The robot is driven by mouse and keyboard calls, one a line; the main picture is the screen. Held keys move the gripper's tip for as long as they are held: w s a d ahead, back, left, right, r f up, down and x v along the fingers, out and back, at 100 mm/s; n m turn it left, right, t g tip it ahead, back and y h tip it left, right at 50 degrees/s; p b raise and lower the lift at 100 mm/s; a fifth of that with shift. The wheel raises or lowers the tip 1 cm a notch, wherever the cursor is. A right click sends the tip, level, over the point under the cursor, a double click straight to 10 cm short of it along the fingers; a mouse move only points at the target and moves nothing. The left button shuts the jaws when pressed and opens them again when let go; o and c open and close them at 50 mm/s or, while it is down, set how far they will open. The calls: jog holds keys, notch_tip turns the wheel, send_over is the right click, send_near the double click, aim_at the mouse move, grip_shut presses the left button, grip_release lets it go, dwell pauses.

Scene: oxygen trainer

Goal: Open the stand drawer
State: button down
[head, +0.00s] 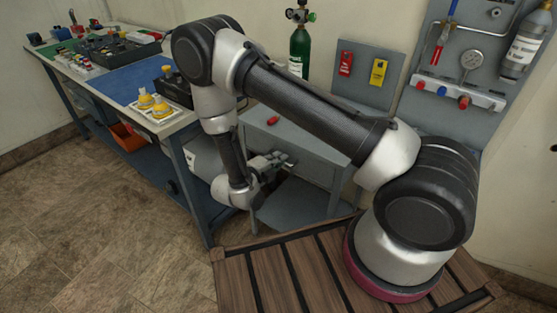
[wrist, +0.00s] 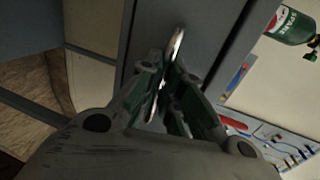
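The stand is the grey table (head: 315,145) behind my arm in the head view. Its grey drawer front (wrist: 205,28) fills the upper middle of the wrist view, with a shiny metal handle (wrist: 177,45) on it. My gripper (wrist: 166,75) is at this handle, its two fingers drawn close together with the bar between them. It appears shut on the handle. In the head view my gripper (head: 280,160) is at the stand's front, below its top. My arm hides much of the drawer there, so I cannot tell how far it stands out.
A green oxygen cylinder (head: 300,50) and a small red item (head: 272,121) are on the stand. A lower shelf (head: 300,203) is under it. A long workbench (head: 125,80) with trays stands to the left. Open floor (head: 110,215) lies in front of the workbench.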

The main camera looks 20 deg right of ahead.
jog(key=shift+a, duration=0.1)
jog(key=f+v, duration=0.2)
jog(key=v, duration=1.1)
jog(key=a+f+v, duration=0.1)
jog(key=f+v, duration=0.2)
jog(key=v, duration=1)
jog(key=shift+s+f, duration=0.25)
jog(key=shift+s, duration=0.1)
jog(key=c, duration=1.9)
grip_release()
jog(key=shift+o, duration=0.2)
jog(key=v, duration=1.1)
jog(key=shift+s+a, duration=0.25)
jog(key=shift+a, duration=0.1)
jog(key=shift+r, duration=0.1)
